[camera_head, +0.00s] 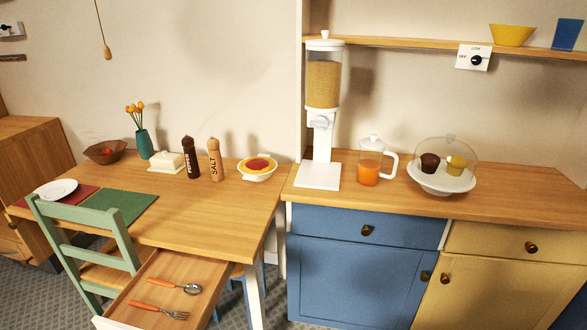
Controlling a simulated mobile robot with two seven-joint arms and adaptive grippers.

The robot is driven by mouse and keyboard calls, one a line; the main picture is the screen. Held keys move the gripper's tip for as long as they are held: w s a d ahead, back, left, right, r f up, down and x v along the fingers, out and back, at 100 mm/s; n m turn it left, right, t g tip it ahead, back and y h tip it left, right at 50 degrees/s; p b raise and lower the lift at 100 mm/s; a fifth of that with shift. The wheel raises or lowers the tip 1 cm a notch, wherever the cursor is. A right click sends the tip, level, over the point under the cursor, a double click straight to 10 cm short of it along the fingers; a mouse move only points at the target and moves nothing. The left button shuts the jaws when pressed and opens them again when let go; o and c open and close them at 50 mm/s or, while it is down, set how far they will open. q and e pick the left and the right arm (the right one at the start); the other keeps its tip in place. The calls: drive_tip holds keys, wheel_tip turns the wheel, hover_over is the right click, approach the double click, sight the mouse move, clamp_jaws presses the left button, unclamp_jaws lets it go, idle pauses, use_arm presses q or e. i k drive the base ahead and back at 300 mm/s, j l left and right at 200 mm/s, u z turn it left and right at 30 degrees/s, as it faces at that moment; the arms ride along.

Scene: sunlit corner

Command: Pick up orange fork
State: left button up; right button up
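The fork (160,310) has an orange handle and metal tines pointing right. It lies flat in the open wooden drawer (204,272) under the table, near the drawer's front. A spoon (175,285) with an orange handle and metal bowl lies behind it in the same drawer, apart from it. Neither of my grippers shows in the head view.
A green chair (85,240) stands just left of the drawer, its back near the table edge. The table (215,225) holds a bowl (257,174), pepper and salt mills and a vase. Its front middle is clear. A blue cabinet (350,265) stands right.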

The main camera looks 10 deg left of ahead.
sight(171, 314)
drive_tip(key=u, duration=1.5)
